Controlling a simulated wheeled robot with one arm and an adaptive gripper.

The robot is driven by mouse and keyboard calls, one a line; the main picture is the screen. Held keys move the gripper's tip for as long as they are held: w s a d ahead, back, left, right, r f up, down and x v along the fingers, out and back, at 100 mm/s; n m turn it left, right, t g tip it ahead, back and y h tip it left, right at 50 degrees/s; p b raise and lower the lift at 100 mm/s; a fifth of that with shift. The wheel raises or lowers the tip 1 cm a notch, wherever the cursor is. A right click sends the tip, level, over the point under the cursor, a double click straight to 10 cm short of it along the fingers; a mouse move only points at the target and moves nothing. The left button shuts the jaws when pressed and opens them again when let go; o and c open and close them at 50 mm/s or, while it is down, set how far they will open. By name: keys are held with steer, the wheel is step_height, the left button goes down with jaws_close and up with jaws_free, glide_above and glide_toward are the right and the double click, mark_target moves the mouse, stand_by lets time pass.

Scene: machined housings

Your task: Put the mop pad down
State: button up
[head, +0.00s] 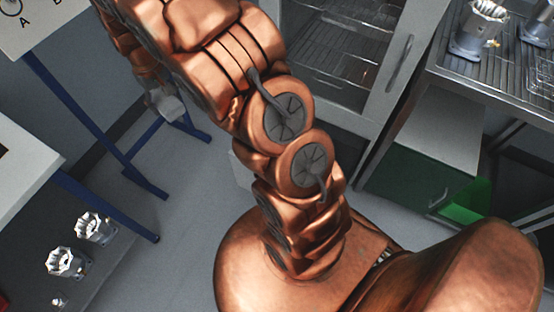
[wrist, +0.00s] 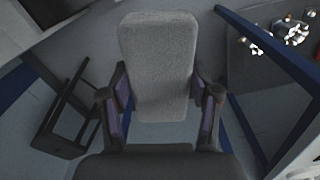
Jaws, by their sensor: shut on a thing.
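The mop pad (wrist: 158,50) is a light grey, rounded rectangular block in the upper middle of the wrist view. My gripper (wrist: 160,94) is shut on it, with one dark finger against each side near its lower end. The pad is held in front of the palm, above the grey floor. In the head view my copper-coloured arm covers the middle of the picture and hides most of the gripper. A small pale shape shows past the arm at the left, and I cannot tell if it is the pad.
Blue-legged tables stand at the left; several shiny machined housings (head: 67,262) sit on a dark surface at lower left. A glass-doored cabinet (head: 395,75) stands at the back. A ribbed metal bench (head: 505,72) is at right, with a green bin (head: 466,207) below. A dark stool-like frame (wrist: 65,122) shows left.

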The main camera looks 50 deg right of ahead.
steer(key=s+d+f+b, duration=0.1)
steer(key=d+f+b, duration=0.8)
steer(key=f, duration=0.6)
steer(key=s+d+f+m+b, duration=0.1)
steer(key=s+d+f+b, duration=0.1)
steer(key=d+f+b, duration=0.85)
steer(key=s+d+f+b, duration=0.1)
steer(key=d+f+b, duration=0.4)
steer(key=d+f, duration=1.05)
steer(key=shift+s+d+f+b, duration=0.8)
steer(key=shift+f+b, duration=1.15)
steer(key=shift+f, duration=3)
steer(key=shift+s+d+f+b, duration=0.35)
steer(key=shift+s+f+b, duration=1.25)
steer(key=shift+f, duration=3.35)
steer(key=shift+s+d+f+b, duration=0.6)
steer(key=shift+f+b, duration=1.7)
steer(key=shift+f, duration=2.65)
steer(key=shift+f, duration=0.15)
steer(key=o, duration=1.3)
